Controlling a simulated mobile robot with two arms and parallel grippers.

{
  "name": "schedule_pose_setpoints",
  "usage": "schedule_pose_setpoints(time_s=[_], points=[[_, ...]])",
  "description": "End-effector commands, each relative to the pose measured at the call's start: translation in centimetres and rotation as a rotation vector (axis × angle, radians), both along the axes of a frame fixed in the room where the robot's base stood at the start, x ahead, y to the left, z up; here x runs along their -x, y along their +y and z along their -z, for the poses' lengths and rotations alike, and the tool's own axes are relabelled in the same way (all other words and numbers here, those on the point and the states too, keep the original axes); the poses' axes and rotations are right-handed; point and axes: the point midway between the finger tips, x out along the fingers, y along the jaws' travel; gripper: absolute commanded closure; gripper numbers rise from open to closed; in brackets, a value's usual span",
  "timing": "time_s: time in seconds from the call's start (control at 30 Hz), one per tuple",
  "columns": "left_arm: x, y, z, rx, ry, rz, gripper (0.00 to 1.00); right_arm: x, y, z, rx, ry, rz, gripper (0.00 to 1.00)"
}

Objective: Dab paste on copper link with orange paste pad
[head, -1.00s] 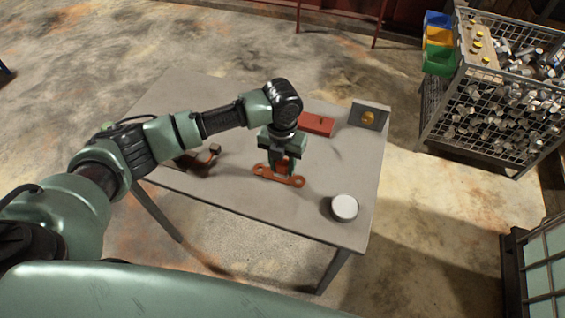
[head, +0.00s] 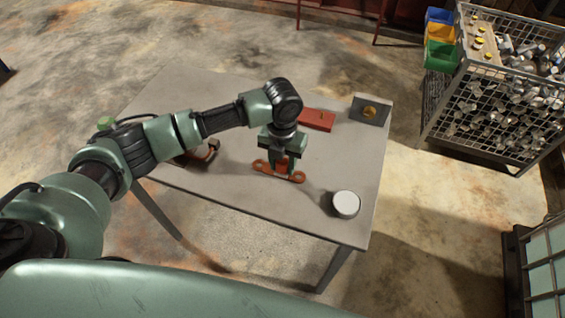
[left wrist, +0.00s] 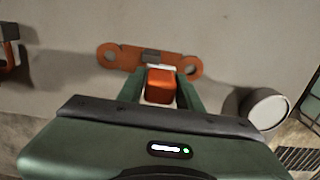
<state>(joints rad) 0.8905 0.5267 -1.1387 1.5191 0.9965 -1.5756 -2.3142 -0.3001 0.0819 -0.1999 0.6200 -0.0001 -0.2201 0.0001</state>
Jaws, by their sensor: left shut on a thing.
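The copper link (head: 262,167) is a flat orange-brown bar with a ring at each end, lying on the grey table (head: 225,188). It also shows in the left wrist view (left wrist: 125,60), with a small grey block at its middle. My left gripper (head: 283,163) points down over the link's middle, shut on the orange paste pad (left wrist: 160,86). The pad has a pale edge on the side towards the link. I cannot tell whether the pad touches the link. The fingers hide part of the link in the head view. My right gripper is not in view.
A white round container (head: 346,203) stands right of the link. A red block (head: 318,120) and a grey plate with a yellow round part (head: 370,110) are at the back right. A brown object (head: 207,150) lies left, partly behind my arm. A wire cart (head: 490,110) stands beyond the table.

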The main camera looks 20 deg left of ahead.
Motion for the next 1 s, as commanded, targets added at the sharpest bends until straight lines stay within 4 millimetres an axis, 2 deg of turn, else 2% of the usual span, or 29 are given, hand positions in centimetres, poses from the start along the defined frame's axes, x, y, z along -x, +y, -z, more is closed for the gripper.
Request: schedule_pose_setpoints(time_s=[0.77,1.0], points=[[0.0,0.0,1.1,0.000,0.000,0.001,0.97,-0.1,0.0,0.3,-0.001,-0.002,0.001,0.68],[0.0,1.0,0.9,-0.001,0.001,-0.001,0.97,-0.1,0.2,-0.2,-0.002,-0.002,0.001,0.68]])
